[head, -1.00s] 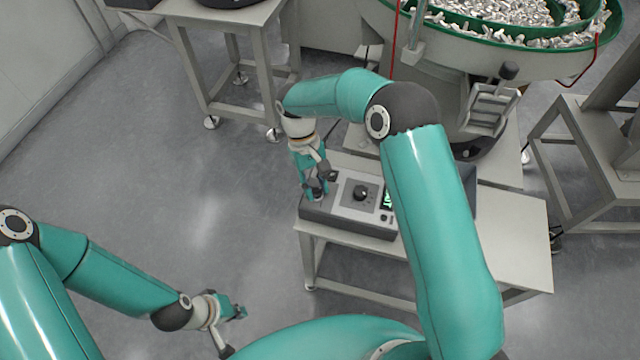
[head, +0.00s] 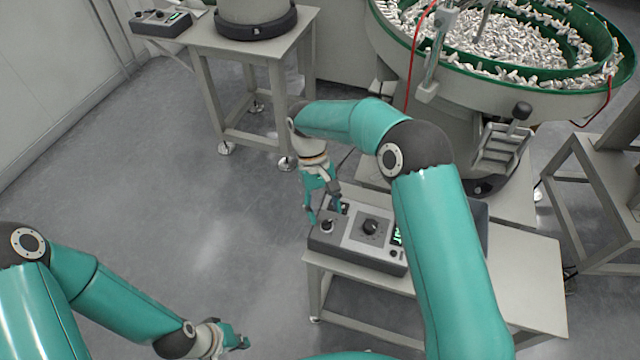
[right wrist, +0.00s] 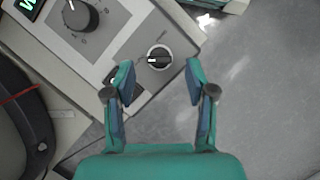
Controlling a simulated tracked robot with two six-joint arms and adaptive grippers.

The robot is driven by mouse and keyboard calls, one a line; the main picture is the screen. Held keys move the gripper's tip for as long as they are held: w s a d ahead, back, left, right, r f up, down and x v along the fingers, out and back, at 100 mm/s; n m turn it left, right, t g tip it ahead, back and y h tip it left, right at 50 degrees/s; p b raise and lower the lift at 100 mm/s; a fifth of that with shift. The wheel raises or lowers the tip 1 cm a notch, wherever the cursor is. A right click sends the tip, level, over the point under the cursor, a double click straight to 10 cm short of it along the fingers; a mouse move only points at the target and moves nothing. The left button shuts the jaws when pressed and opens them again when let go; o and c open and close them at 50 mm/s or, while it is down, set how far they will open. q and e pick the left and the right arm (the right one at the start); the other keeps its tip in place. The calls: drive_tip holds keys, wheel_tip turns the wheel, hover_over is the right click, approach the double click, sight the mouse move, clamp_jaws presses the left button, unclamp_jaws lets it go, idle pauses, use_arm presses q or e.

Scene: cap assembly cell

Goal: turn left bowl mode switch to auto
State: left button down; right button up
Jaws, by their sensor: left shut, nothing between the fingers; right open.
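A grey control box (head: 350,258) stands on a small table under my right arm. Its small black rotary mode switch (head: 327,226) is at the left end and also shows in the right wrist view (right wrist: 159,57). There, the knob's white mark points left; its labels are too small to read. My right gripper (head: 323,205) is open just above the switch, apart from it. In the right wrist view its fingertips (right wrist: 160,75) lie on either side of the knob's lower edge. My left gripper (head: 242,343) is shut and empty, low over the floor at left.
A larger dial (head: 370,227) and a green display (head: 397,236) are on the same box. A second control box (head: 160,21) sits on the far left table (head: 215,42). A green-rimmed bowl feeder (head: 560,103) full of parts stands behind. Floor at left is clear.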

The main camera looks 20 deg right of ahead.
drive_tip(key=v, duration=0.8)
drive_tip(key=shift+r, duration=0.3)
drive_tip(key=shift+w, duration=0.1)
